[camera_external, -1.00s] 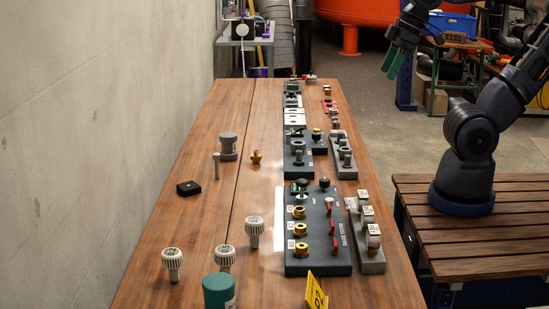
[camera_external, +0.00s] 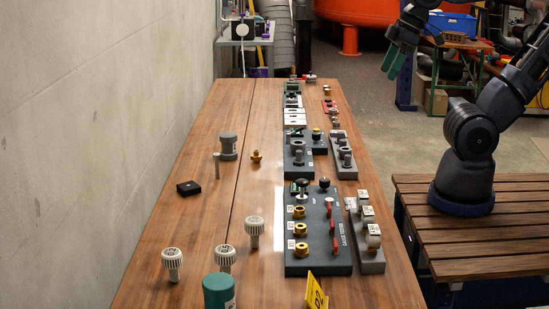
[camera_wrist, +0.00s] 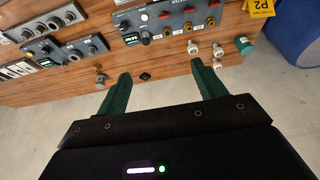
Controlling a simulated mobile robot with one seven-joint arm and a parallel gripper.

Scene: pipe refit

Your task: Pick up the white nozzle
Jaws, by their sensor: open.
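Three white ribbed nozzles stand upright on the wooden bench in the external view: a right one (camera_external: 254,230), a middle one (camera_external: 224,258) and a left one (camera_external: 172,263). They look alike. In the wrist view they are small white shapes, one of them a white nozzle (camera_wrist: 192,48), beyond my right finger. My gripper (camera_external: 393,60) is high at the upper right of the external view, off to the right of the bench and far from the nozzles. Its green fingers (camera_wrist: 161,72) are apart with nothing between them in the wrist view.
A teal cylinder (camera_external: 218,291) and a yellow P2 sign (camera_external: 316,292) stand near the nozzles. A dark gauge panel (camera_external: 318,262) with brass fittings lies right of them. A black block (camera_external: 188,188) and grey spool (camera_external: 228,146) are farther back. A wall borders the left.

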